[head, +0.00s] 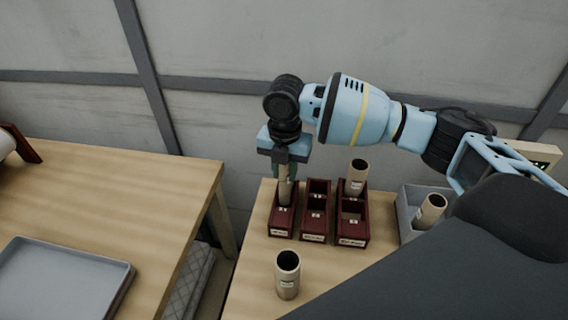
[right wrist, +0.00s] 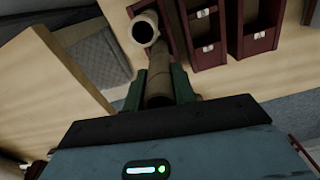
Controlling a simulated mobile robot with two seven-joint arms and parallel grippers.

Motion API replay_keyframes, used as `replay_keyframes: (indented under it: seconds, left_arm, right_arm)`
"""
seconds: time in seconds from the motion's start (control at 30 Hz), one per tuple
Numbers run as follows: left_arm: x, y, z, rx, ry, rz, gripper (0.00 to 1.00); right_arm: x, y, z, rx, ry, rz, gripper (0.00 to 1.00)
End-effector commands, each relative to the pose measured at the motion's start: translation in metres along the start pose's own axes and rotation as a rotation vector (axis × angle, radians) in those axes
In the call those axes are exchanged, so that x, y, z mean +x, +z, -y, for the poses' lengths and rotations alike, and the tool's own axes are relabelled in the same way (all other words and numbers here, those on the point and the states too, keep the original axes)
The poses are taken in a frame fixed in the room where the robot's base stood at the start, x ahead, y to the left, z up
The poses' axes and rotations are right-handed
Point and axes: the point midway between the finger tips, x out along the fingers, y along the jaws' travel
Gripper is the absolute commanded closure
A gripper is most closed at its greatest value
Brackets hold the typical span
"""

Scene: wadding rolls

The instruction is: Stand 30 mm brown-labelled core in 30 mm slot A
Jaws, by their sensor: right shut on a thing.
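My right gripper (head: 286,172) points down over the left dark red rack (head: 281,222), shut on a tan core (head: 285,190). The held core is upright, with its lower end at or in the rack's rear part; I cannot tell whether it touches the bottom. In the right wrist view the gripper (right wrist: 159,88) has the core (right wrist: 158,70) between its green fingers. The core's label colour and the rack's small front label are too small to read. My left gripper is not in view.
Another core (head: 288,277) stands on the table in front of the racks. The middle rack (head: 315,223) looks empty. The right rack (head: 353,228) holds a core (head: 357,177) at its rear. A grey bin (head: 407,215) holds a tilted core (head: 431,211). A grey tray (head: 62,285) lies on the left table.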

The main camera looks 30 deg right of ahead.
Motion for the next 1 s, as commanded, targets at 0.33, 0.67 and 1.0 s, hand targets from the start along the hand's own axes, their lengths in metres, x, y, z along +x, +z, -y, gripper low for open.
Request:
replay_keyframes:
  seconds: [0.33, 0.67, 1.0]
  left_arm:
    - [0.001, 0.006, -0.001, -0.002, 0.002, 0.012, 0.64]
    - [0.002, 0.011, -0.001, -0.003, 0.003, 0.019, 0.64]
    - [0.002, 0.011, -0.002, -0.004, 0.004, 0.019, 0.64]
  right_arm:
    - [0.022, 0.000, 0.000, 0.000, -0.003, -0.003, 0.95]
    - [0.038, 0.000, 0.000, 0.000, -0.001, -0.002, 0.95]
    - [0.042, 0.000, 0.000, 0.000, 0.000, -0.001, 0.95]
